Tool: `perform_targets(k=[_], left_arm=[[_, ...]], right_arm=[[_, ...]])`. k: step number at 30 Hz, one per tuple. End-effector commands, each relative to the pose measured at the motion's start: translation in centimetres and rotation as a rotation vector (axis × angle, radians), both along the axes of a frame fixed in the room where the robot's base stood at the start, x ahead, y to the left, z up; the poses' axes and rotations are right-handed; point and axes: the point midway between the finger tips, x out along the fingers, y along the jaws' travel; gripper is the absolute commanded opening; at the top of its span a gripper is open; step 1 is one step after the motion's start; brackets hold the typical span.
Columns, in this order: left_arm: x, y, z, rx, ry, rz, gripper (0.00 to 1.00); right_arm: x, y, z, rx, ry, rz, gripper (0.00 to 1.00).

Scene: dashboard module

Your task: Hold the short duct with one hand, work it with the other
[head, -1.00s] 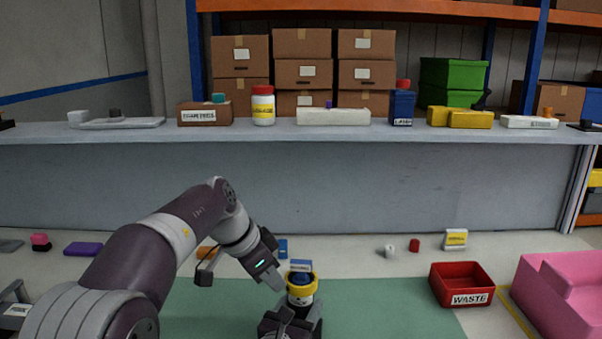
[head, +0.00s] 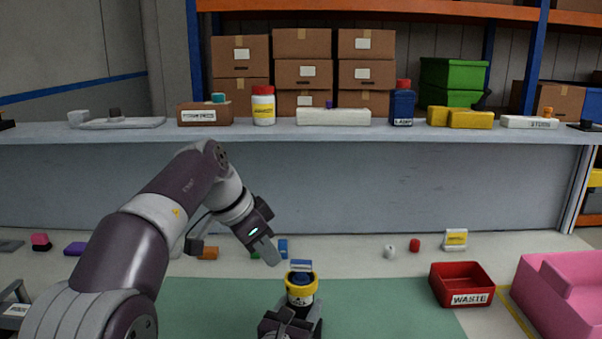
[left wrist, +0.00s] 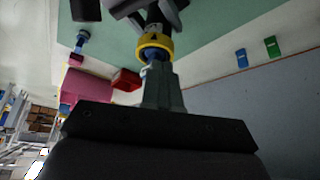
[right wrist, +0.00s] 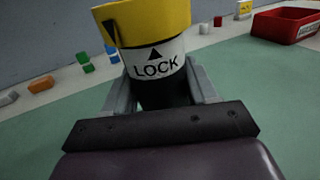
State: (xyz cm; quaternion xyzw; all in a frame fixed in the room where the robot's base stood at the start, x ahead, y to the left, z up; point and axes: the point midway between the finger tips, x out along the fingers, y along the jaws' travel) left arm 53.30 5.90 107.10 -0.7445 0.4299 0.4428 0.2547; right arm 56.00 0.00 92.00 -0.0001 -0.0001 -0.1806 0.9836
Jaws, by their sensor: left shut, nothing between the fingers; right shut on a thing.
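The short duct (head: 301,289) stands upright in the head view, with a yellow collar, a white band and a dark blue top. In the right wrist view the duct (right wrist: 155,62) shows the word LOCK and an arrow on its white band, above a black lower part. My right gripper (head: 300,325) is shut on the duct's lower part, one finger on each side. My left gripper (head: 271,257) is shut and empty, above and left of the yellow collar and apart from it. In the left wrist view its fingers (left wrist: 163,86) partly hide the duct (left wrist: 155,45).
A green mat (head: 390,310) lies below, mostly clear. A red WASTE bin (head: 461,284) and a pink container (head: 560,295) stand at the right. Small coloured blocks lie along the wall behind. A grey shelf (head: 330,136) with bottles and boxes crosses the back.

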Motion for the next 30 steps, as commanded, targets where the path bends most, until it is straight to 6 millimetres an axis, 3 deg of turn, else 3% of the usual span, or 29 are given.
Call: perform_targets(k=[6,19,30], left_arm=[[-0.7,-0.9,0.7,-0.001,0.002,-0.001,0.0],[-0.7,-0.9,-5.1,-0.001,0.002,0.0,0.0],[-0.7,-0.9,-6.1,0.0,0.0,-0.001,0.0]], right_arm=[[0.0,0.0,0.0,0.0,0.001,0.0,0.09],[0.0,0.0,0.0,0.0,0.001,0.0,0.09],[0.0,0.0,0.0,0.0,0.001,0.0,0.09]])
